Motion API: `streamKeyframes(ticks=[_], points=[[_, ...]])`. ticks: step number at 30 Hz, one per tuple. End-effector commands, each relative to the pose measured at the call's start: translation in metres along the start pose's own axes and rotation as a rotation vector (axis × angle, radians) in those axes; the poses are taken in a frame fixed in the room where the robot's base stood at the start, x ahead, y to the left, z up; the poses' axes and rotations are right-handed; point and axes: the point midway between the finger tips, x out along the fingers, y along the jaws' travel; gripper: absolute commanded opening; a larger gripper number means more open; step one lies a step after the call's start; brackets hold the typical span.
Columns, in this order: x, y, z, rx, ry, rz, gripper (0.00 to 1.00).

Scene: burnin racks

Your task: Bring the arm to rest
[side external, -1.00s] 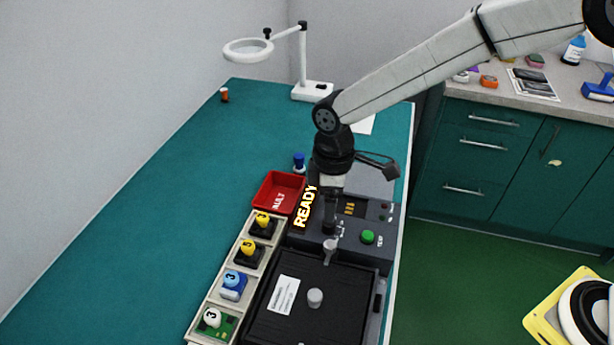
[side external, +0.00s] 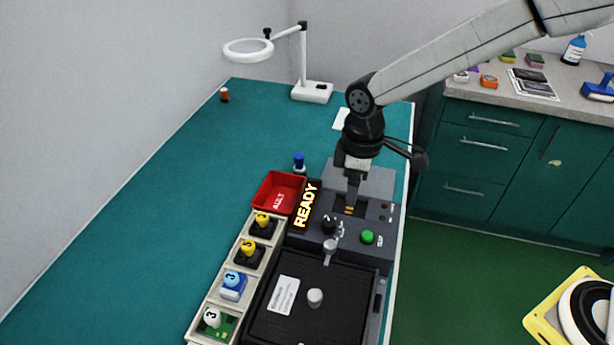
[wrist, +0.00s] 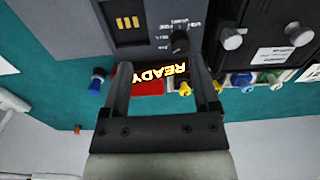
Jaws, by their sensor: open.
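My gripper (side external: 352,200) hangs from the arm above the dark grey burn-in station, close to its slot with gold contacts (side external: 349,209). In the wrist view my gripper (wrist: 162,72) has its two fingers spread wide with nothing between them. The station's black knob (side external: 329,224) and green button (side external: 367,237) are nearby; the knob also shows in the wrist view (wrist: 180,42). The lit READY sign (side external: 306,206) stands left of the gripper. The black lid (side external: 318,310) in front of the station is shut.
A row tray (side external: 206,300) holds several parts with yellow, blue and white knobs. A red bin (side external: 275,192) sits behind it, with a blue-topped item (side external: 299,162) beyond. A ring lamp (side external: 312,92) stands at the back. The left of the teal table (side external: 130,215) is clear.

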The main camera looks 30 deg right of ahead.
Motion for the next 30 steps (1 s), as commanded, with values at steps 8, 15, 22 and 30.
streamKeyframes(ticks=[8, 15, 22, 30], points=[[-0.004, 0.029, 0.082, 0.33, 0.072, 0.053, 0.78], [-0.002, 0.034, 0.153, 0.612, 0.141, 0.096, 0.78], [0.002, 0.029, 0.196, 0.785, 0.187, 0.121, 0.78], [0.003, 0.027, 0.205, 0.824, 0.198, 0.126, 0.78]])
